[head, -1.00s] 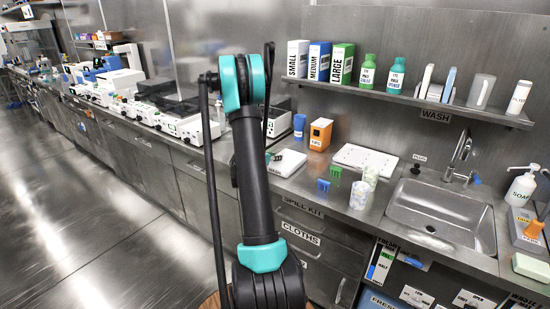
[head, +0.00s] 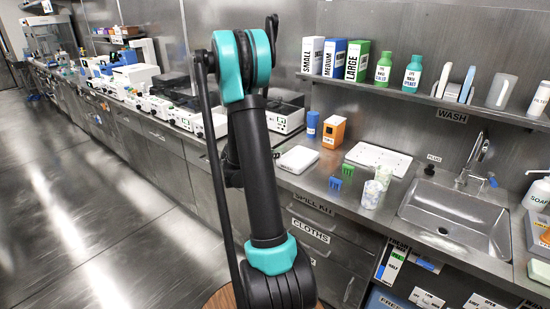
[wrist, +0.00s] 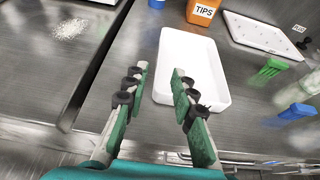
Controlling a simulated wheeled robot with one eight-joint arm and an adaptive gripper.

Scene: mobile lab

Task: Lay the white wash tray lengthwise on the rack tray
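The white wash tray (wrist: 205,62) is a shallow rectangular tray lying flat on the steel counter. It also shows in the head view (head: 298,159), just right of my arm. My gripper (wrist: 160,72) is open and empty; its fingers point toward the tray's near left part, the right finger overlapping the tray in the picture. I cannot tell whether it touches. In the head view my arm hides the gripper. The rack tray (head: 378,160), white with small dark holes, lies flat near the wall, right of the wash tray. It shows partly in the wrist view (wrist: 265,34).
An orange tips box (head: 333,132) and a blue cylinder (head: 312,124) stand behind the wash tray. The sink (head: 455,218) is farther right. White powder (wrist: 70,29) lies left of my gripper.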

